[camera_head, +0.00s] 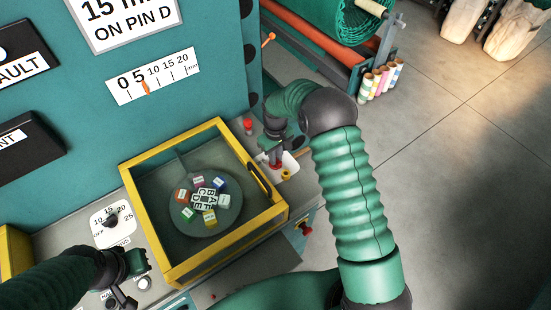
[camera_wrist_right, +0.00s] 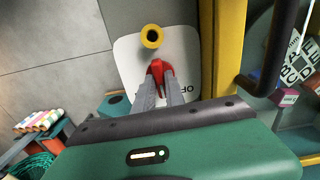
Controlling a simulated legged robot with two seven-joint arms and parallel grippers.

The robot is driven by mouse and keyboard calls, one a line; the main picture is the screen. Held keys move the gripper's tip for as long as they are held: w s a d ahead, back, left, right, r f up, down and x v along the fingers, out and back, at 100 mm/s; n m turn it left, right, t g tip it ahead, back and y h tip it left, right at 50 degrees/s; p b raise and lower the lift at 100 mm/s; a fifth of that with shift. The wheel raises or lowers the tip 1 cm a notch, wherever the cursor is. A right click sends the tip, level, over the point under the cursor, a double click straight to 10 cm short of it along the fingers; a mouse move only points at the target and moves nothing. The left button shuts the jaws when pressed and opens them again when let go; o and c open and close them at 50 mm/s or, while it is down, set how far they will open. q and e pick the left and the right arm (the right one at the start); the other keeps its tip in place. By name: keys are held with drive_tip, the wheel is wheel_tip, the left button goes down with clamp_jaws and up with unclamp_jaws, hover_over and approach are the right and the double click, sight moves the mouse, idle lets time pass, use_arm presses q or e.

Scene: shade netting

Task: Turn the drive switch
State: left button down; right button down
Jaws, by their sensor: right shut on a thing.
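The drive switch, a red knob (camera_wrist_right: 157,70) on a white plate (camera_wrist_right: 130,60), shows at the top middle of the right wrist view. My right gripper (camera_wrist_right: 160,80) has its two grey fingers closed on the red knob. In the head view my right gripper (camera_head: 276,158) reaches down to the same white plate (camera_head: 291,160), right of the yellow-framed box, and mostly covers the knob. My left gripper (camera_head: 130,285) is at the lower left, near a panel with a dial. Its finger gap is not clear.
A yellow-framed box (camera_head: 159,245) holding a round disc with coloured blocks stands left of the switch. A yellow ring-shaped part (camera_wrist_right: 152,36) sits on the plate beside the knob. A red button (camera_head: 248,125) is behind. A numbered dial (camera_head: 111,220) lies at left. Open floor is at right.

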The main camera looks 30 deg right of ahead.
drive_tip(key=n, duration=0.3)
drive_tip(key=shift+w+n+b, duration=0.25)
drive_tip(key=shift+n+b, duration=0.1)
drive_tip(key=shift+n, duration=0.05)
drive_tip(key=shift+r+n, duration=0.1)
drive_tip(key=shift+n, duration=2.2)
drive_tip(key=c, duration=1.5)
unclamp_jaws()
drive_tip(key=shift+c, duration=0.2)
drive_tip(key=shift+o, duration=0.7)
drive_tip(key=shift+f, duration=0.2)
drive_tip(key=shift+r, duration=0.3)
wheel_tip(320, 180, up, 16)
drive_tip(key=b, duration=0.3)
drive_tip(key=shift+b, duration=0.3)
drive_tip(key=shift+w+r, duration=0.1)
